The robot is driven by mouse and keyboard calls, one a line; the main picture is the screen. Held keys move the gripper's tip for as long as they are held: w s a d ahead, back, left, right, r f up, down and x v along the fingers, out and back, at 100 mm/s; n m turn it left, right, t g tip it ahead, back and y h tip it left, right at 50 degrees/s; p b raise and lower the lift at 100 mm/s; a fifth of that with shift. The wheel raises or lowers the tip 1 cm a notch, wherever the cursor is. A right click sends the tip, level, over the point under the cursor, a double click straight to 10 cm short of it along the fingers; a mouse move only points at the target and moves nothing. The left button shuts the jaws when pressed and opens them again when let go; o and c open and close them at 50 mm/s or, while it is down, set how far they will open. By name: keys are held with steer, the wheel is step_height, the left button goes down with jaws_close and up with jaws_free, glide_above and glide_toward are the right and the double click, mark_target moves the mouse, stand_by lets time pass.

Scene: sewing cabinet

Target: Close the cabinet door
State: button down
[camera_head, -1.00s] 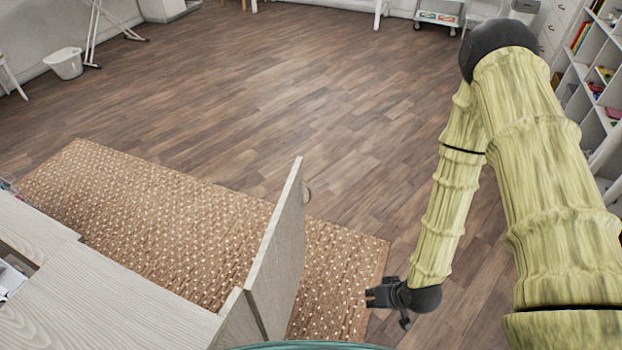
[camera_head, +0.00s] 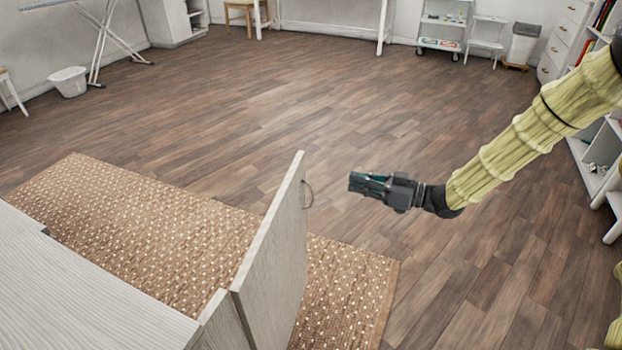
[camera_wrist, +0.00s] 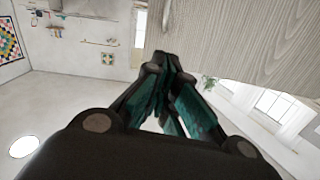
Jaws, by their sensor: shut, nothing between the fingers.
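The cabinet door (camera_head: 276,262) stands open in the head view, a pale wood panel swung out from the cabinet (camera_head: 85,285) at lower left. A small curved handle (camera_head: 308,194) is on the door's right face near its far edge. My gripper (camera_head: 352,182) is to the right of the handle, apart from the door, with its fingers pointing left. It is shut and empty. In the wrist view, my gripper's fingers (camera_wrist: 172,122) show dark with teal pads, and the pale wood panel (camera_wrist: 235,45) fills the upper right beyond them.
A brown dotted rug (camera_head: 150,225) lies under and beside the door. The wooden floor (camera_head: 290,95) is wide and clear. White shelves (camera_head: 600,160) stand at the right, and a white bin (camera_head: 69,82) is at the far left.

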step_height(320, 180, up, 2)
steer(key=d+n+g+y+b, duration=0.1)
steer(key=n+g, duration=0.1)
steer(key=n, duration=0.1)
steer(key=b, duration=0.3)
glide_toward(300, 164)
steer(key=x, duration=0.5)
steer(key=shift+w+a+f, duration=0.15)
steer(key=shift+w+a, duration=0.05)
steer(key=shift+a, duration=0.2)
steer(key=shift+w+a, duration=0.2)
steer(key=shift+a, duration=0.4)
